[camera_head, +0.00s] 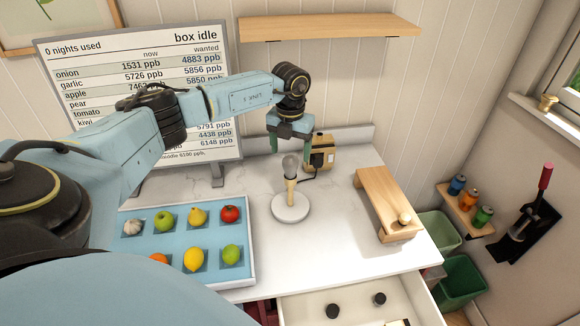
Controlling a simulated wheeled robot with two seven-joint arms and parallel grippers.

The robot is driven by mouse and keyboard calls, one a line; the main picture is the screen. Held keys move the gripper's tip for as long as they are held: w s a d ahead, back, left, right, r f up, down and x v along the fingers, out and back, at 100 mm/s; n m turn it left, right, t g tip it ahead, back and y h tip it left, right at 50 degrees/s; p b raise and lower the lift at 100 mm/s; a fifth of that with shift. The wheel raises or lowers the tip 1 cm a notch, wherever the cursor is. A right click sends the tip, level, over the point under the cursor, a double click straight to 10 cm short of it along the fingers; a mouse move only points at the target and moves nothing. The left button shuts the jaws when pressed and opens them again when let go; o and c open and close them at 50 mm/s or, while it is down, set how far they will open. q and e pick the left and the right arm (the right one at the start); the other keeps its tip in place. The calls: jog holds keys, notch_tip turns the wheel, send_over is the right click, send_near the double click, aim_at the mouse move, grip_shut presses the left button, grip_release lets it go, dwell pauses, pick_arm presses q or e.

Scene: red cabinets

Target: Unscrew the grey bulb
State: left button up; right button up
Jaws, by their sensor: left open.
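The grey bulb (290,165) sits upright on top of a wooden stem (291,190) with a round white base (291,208), in the middle of the white counter. My left gripper (291,150) points down just above and around the top of the bulb, with its green fingers apart. One finger is left of the bulb and the other to its right. I cannot tell whether either finger touches the glass. My right gripper is not in view.
A tan box (321,152) stands close behind the gripper. A blue tray (245,255) of fruit and garlic lies left. A wooden stand (385,197) with a pale knob is right. An open drawer (400,282) juts out in front. A text board (75,70) stands behind my arm.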

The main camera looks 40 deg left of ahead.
pick_arm(q)
jog(key=shift+r, duration=0.1)
jog(key=shift+r, duration=1.45)
